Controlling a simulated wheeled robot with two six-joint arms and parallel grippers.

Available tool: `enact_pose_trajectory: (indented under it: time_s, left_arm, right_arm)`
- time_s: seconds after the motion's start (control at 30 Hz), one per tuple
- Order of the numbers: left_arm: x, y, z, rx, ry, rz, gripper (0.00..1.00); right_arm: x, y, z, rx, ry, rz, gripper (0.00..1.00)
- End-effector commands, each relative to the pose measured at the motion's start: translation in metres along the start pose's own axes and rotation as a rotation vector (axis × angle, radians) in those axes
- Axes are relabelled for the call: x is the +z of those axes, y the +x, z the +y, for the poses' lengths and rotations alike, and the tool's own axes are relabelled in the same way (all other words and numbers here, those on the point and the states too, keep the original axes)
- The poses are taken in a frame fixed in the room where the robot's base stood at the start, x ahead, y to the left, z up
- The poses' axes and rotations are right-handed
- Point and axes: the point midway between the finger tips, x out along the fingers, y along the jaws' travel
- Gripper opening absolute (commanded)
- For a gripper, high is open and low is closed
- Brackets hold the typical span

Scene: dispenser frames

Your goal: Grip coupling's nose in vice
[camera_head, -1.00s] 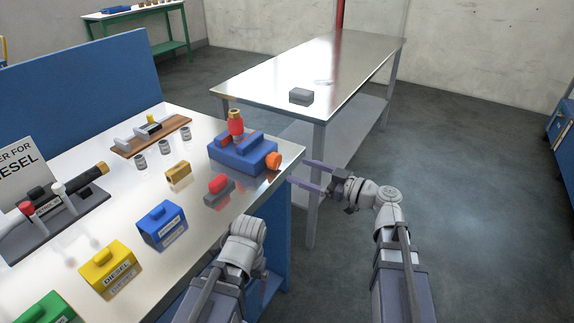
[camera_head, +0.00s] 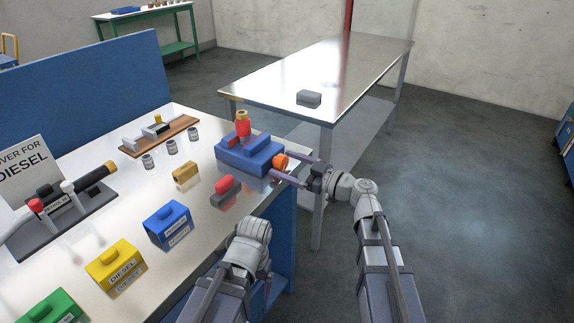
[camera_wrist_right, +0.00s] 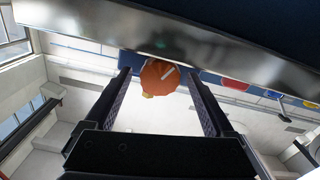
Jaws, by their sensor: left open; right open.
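The blue vice (camera_head: 245,158) sits at the bench's right corner, with an orange knob (camera_head: 281,162) on its right end. The coupling (camera_head: 242,124), red with a brass top, stands upright at the vice's jaws; its lower end is hidden, so I cannot tell how tightly it sits. My right gripper (camera_head: 284,166) is open, its fingers on either side of the knob. In the right wrist view the knob (camera_wrist_right: 159,77) lies between the fingers, with gaps at both sides. My left gripper (camera_head: 268,284) is low by the bench's front edge, mostly hidden behind its own wrist.
A red and grey block (camera_head: 226,190), a brass block (camera_head: 186,174) and several small metal cylinders lie near the vice. Blue (camera_head: 168,226), yellow (camera_head: 115,265) and green boxes line the front edge. A metal table (camera_head: 340,68) with a grey block (camera_head: 309,98) stands behind.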

Motion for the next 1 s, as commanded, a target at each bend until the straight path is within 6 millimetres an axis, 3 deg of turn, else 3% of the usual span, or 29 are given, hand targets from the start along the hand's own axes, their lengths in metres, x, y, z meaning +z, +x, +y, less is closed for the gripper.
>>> enact_pose_trajectory:
  time_s: [0.27,1.0]
  left_arm:
    - [0.0,0.0,0.0,0.0,0.0,0.0,0.89]
    - [0.0,0.0,0.0,0.0,0.0,0.0,0.89]
  right_arm:
    - [0.0,0.0008,-0.0001,0.0,0.0,0.0,0.87]
    - [0.0,0.0005,-0.0001,0.0,0.0,0.0,0.04]
